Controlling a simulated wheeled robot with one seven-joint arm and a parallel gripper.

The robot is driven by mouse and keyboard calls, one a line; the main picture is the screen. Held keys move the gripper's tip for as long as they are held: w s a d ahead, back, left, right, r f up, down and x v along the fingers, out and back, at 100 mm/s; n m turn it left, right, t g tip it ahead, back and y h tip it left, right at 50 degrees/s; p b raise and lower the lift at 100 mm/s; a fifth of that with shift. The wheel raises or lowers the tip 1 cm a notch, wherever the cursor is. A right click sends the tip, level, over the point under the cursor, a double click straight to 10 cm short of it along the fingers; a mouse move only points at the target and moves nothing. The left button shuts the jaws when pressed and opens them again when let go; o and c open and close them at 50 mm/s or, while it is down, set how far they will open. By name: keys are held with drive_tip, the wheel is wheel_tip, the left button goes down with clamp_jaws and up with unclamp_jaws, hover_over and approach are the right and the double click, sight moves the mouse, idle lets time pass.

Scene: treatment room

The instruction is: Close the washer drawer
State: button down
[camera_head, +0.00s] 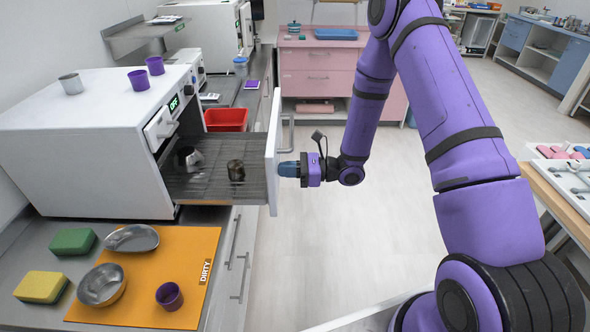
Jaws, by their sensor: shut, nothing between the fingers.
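The washer (75,150) is a white box on the counter at the left, with a small display reading "OFF". Its drawer is pulled out to the right, showing a dark wire rack (205,185) and a tall white front panel (272,145). Two small metal cups, one at the back left (188,158) and one nearer the panel (236,170), are on the rack. My gripper (280,169) is shut and empty at the outer face of the panel, pointing left. Its fingertips are at or very near the panel; contact is hard to tell.
An orange mat (195,255) marked "DIRTY" lies in front of the washer with metal bowls and a purple cup (169,296). Sponges (72,241) lie left of it. A red bin (226,119) stands behind the drawer. The floor right of the counter is clear.

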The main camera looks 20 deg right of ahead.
drive_tip(key=x, duration=2.5)
drive_tip(key=shift+a+f, duration=0.1)
drive_tip(key=shift+a, duration=0.15)
drive_tip(key=shift+w+a, duration=0.2)
drive_tip(key=shift+a, duration=0.4)
drive_tip(key=shift+a+r, duration=0.1)
drive_tip(key=shift+r, duration=0.1)
